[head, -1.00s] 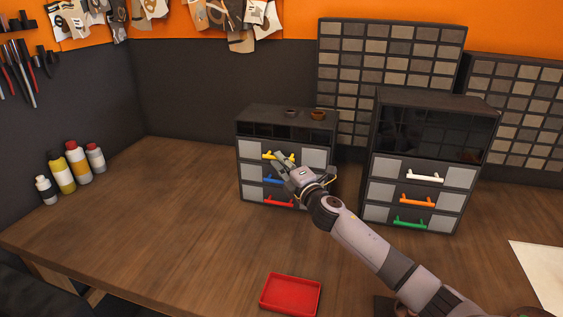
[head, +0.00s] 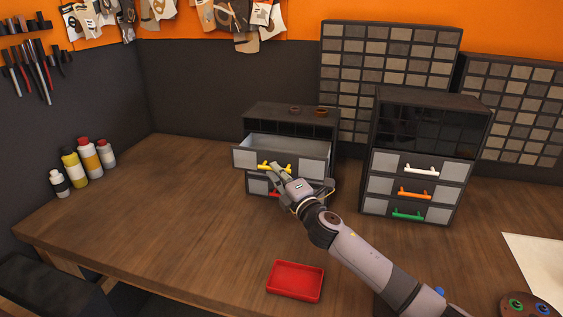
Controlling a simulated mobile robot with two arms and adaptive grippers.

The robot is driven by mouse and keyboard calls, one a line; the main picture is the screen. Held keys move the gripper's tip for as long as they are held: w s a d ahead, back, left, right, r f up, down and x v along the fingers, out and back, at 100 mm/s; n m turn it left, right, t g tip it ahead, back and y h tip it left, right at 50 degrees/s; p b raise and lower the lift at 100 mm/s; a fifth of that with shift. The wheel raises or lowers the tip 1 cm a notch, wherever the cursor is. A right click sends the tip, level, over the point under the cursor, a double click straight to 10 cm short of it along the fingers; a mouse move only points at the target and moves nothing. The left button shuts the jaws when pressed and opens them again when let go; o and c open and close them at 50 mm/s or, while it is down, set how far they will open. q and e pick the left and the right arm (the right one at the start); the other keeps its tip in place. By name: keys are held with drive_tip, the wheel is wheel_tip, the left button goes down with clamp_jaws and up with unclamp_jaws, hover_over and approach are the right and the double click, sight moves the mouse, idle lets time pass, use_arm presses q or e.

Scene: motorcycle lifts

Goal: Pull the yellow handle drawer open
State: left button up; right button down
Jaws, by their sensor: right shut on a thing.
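The yellow handle (head: 268,167) is on the front of the top drawer (head: 315,163) of the left cabinet (head: 262,111). That drawer is pulled out from the cabinet, and its light inside shows from above. My right gripper (head: 278,172) is shut on the yellow handle at its right part. The drawer below is mostly covered by the open drawer and my gripper; part of the red handle (head: 273,194) shows at the bottom. My left gripper is not in view.
A second cabinet (head: 433,97) with white, orange and green handles stands to the right. A red tray (head: 295,265) lies on the table in front. Several bottles (head: 88,158) stand at the left wall. The table's left part is clear.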

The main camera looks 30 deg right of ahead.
drive_tip(key=shift+s+a+f, duration=0.1)
drive_tip(key=shift+s+a, duration=0.6)
drive_tip(key=shift+a, duration=0.1)
drive_tip(key=c, duration=2)
unclamp_jaws()
drive_tip(key=shift+s+a, duration=0.1)
drive_tip(key=shift+c, duration=0.2)
drive_tip(key=shift+o, duration=0.4)
drive_tip(key=shift+s, duration=0.1)
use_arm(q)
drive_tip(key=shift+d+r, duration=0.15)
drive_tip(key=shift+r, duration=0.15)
use_arm(e)
drive_tip(key=s+f, duration=0.1)
drive_tip(key=s, duration=1)
drive_tip(key=shift+s+a+f, duration=0.25)
drive_tip(key=shift+f, duration=0.05)
